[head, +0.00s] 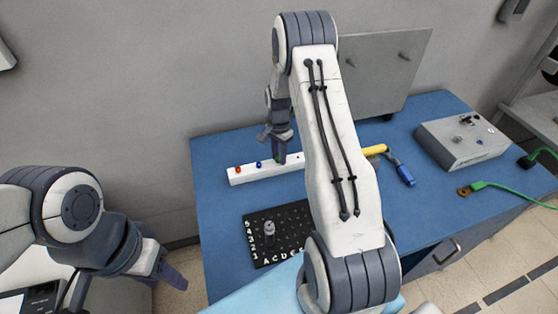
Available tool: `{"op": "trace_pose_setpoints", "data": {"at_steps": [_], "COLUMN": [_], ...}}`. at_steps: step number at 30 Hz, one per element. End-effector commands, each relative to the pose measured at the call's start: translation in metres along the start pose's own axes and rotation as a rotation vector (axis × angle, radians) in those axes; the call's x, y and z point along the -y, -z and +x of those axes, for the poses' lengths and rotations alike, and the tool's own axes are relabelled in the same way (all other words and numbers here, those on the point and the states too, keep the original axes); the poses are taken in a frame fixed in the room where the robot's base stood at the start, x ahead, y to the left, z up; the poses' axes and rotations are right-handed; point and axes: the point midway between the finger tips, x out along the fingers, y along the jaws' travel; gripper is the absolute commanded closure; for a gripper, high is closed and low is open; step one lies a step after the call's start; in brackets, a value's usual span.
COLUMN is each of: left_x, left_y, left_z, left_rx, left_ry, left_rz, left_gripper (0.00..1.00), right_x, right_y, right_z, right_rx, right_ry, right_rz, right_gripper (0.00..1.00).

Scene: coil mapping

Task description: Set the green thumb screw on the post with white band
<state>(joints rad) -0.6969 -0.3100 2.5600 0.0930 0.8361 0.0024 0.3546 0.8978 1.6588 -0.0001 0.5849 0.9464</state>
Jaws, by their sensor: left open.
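A white bar (248,175) on the blue table carries a red thumb screw (238,169) and a blue thumb screw (259,164). My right gripper (279,152) points down over the bar, just right of the blue screw. A dark greenish shape is between or at its fingertips; I cannot make out the green thumb screw or whether the jaws hold it. A black lettered board (257,254) lies in front, with a grey metal piece (269,230) standing on it. I cannot make out a post with a white band. My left gripper (172,277) is open, left of the table.
My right arm covers the middle of the table and part of the board. A yellow-and-blue tool (404,174) lies to the right. A grey box with knobs (462,144) and a green cable (510,188) are at the far right. A grey panel (385,75) stands behind.

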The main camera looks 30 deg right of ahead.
Motion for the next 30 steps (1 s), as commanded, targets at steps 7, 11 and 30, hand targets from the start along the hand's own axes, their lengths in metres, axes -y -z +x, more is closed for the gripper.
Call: {"op": "trace_pose_setpoints", "data": {"at_steps": [7, 11, 30], "left_x": [0.000, 0.000, -0.001], "left_y": [0.000, 0.000, 0.001], "left_z": [0.000, 0.000, -0.011], "left_rx": [0.000, 0.000, 0.000], "left_ry": [0.000, 0.000, 0.000], "left_rz": [0.000, 0.000, 0.000], "left_gripper": [0.50, 0.50, 0.50], "right_x": [0.000, 0.000, 0.000], "right_y": [0.000, 0.000, 0.000], "right_z": [0.000, -0.001, -0.016], "right_rx": [0.000, 0.000, 0.000], "right_ry": [0.000, 0.000, 0.000], "right_rz": [0.000, 0.000, 0.000], "right_gripper": [1.00, 1.00, 1.00]}}
